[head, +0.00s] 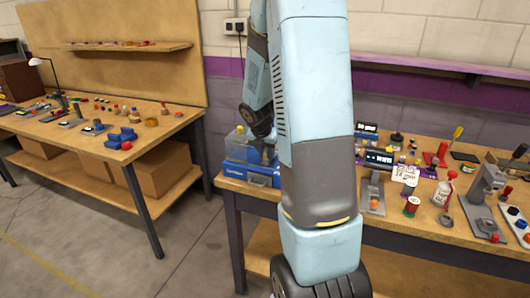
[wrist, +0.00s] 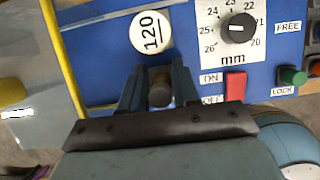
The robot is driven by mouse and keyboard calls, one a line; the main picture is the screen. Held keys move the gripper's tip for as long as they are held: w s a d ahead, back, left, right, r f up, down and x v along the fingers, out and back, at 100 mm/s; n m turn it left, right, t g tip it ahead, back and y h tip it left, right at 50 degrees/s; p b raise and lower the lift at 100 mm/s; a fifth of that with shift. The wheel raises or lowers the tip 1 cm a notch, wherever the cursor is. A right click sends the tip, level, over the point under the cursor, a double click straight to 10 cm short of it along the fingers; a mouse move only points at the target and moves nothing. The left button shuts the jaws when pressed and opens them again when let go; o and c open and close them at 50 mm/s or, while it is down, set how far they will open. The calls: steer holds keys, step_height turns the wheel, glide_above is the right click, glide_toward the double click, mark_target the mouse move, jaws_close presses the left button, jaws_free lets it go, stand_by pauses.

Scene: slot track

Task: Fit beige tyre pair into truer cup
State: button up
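My gripper (wrist: 160,82) points at a blue panel in the wrist view. Its two dark fingers stand apart, with a small brownish-grey cylinder (wrist: 160,92) between them. The cylinder nearly fills the gap, but I cannot tell whether the fingers press on it or whether it is the beige tyre pair. In the head view my gripper (head: 268,152) is small and partly behind my arm, over a blue device (head: 250,172) at the bench's left end. That device carries the blue panel (wrist: 103,40). The truer cup is not clearly visible.
The panel has a dial (wrist: 238,28) marked in mm, a red switch (wrist: 235,87), a green knob (wrist: 293,75) and a round 120 label (wrist: 150,32). A yellow-edged clear plate (wrist: 62,70) stands at left. Tools crowd the bench (head: 436,237) at right.

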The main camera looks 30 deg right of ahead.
steer(key=shift+o, duration=0.8)
steer(key=shift+r, duration=0.1)
steer(key=s+a+r+m, duration=0.3)
steer(key=s+a+r, duration=0.1)
steer(key=r, duration=0.4)
steer(key=s+a+r+m, duration=0.3)
steer(key=s+a+r, duration=0.1)
steer(key=r, duration=0.4)
steer(key=s+a+r+m+t+y, duration=0.1)
steer(key=s+a+r+m, duration=0.2)
steer(key=s+a+m, duration=0.3)
steer(key=s+a+r+m+t+y, duration=0.1)
steer(key=s+a+m, duration=0.5)
steer(key=s+m, duration=0.6)
step_height(320, 180, up, 2)
steer(key=shift+r+m+t+y, duration=0.15)
steer(key=shift+m+t+y, duration=0.25)
steer(key=shift+m+y, duration=0.35)
steer(key=shift+s, duration=0.1)
